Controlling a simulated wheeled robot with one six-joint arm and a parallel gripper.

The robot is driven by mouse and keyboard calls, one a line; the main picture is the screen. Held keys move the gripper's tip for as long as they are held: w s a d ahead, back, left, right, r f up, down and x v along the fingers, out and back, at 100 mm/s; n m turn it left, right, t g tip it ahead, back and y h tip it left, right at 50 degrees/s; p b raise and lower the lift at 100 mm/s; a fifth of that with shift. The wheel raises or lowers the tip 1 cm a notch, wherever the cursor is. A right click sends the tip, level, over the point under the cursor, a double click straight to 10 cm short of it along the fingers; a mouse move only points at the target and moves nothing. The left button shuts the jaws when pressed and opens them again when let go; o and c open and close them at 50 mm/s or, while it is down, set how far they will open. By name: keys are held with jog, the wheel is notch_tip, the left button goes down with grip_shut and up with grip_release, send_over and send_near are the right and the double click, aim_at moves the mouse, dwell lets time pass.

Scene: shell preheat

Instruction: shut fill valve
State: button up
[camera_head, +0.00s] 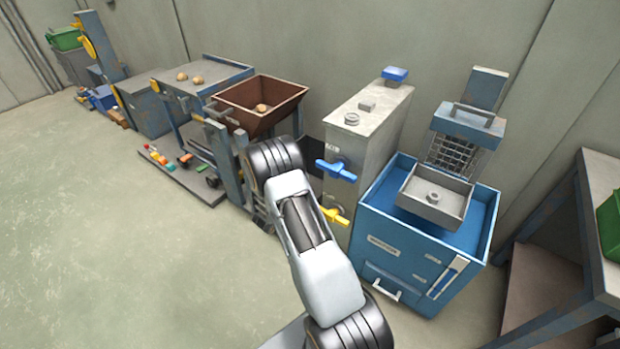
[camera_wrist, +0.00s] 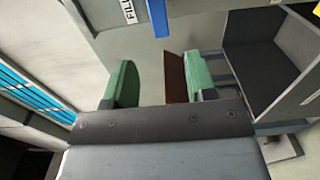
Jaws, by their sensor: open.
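The fill valve has a blue lever handle (camera_head: 336,170) on the front of the grey tank (camera_head: 378,112). In the wrist view, the blue handle (camera_wrist: 157,16) stands at the top edge beside a partly cut-off label reading "FILL" (camera_wrist: 127,10). My gripper (camera_wrist: 159,68) is open and empty, its two green fingers apart. The handle lies beyond the fingertips, slightly above the gap between them, and appears apart from them. In the head view my arm hides the gripper. A yellow valve handle (camera_head: 334,214) sits below the blue one.
A blue cabinet (camera_head: 395,252) with a metal tray (camera_head: 434,196) stands right of the tank. A brown hopper (camera_head: 285,92) is at its left. A shelf table (camera_head: 602,200) is at the far right. The floor at left (camera_head: 90,230) is clear.

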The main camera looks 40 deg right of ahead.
jog(key=shift+s+a, duration=0.25)
jog(key=shift+a, duration=0.45)
